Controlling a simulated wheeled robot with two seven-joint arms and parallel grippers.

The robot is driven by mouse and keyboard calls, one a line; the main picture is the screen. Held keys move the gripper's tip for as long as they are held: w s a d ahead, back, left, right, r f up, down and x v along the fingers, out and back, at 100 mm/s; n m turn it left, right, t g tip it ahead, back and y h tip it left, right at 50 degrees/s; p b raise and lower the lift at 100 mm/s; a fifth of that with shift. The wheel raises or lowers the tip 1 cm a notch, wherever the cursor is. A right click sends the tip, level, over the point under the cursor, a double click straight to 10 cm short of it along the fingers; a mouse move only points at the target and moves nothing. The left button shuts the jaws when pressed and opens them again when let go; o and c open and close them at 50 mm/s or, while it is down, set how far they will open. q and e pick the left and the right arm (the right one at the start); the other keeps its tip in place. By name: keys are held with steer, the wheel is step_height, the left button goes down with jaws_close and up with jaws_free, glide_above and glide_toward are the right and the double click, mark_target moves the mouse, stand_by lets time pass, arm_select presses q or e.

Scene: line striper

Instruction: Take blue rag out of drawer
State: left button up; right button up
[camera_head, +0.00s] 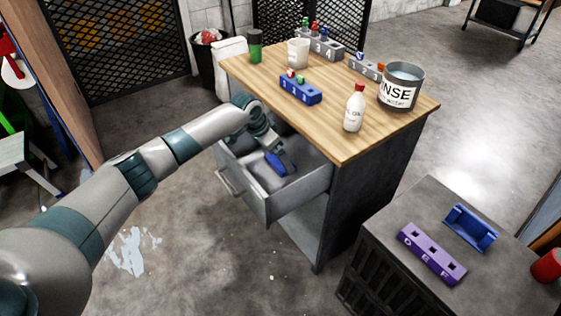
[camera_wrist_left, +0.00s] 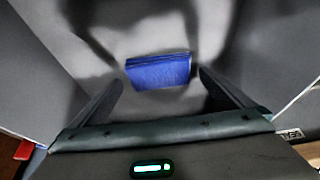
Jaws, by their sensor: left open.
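The blue rag (camera_head: 275,163) lies in the open drawer (camera_head: 306,188) of the wooden-topped cabinet, in the head view. In the left wrist view the blue rag (camera_wrist_left: 158,71) shows as a folded rectangle on the drawer's grey bottom, ahead of the fingertips and between their lines. My left gripper (camera_head: 284,158) reaches into the drawer from the left, close to the rag. In the left wrist view my left gripper (camera_wrist_left: 160,88) is open, with its fingers apart and nothing clearly held between them. My right gripper is not in view.
The cabinet top (camera_head: 335,130) overhangs the drawer's back part. On it stand a white bottle (camera_head: 355,108), a metal rinse can (camera_head: 400,86), a blue numbered holder (camera_head: 300,89) and a white cup (camera_head: 298,52). A dark cart (camera_head: 400,205) with a purple block (camera_head: 432,253) stands at lower right.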

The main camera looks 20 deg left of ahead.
arm_select(q)
steer(key=shift+x, duration=0.9)
steer(key=shift+w+f, duration=0.1)
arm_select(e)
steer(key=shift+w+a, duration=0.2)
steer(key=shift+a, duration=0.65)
arm_select(q)
steer(key=c, duration=0.8)
steer(key=shift+c, duration=0.6)
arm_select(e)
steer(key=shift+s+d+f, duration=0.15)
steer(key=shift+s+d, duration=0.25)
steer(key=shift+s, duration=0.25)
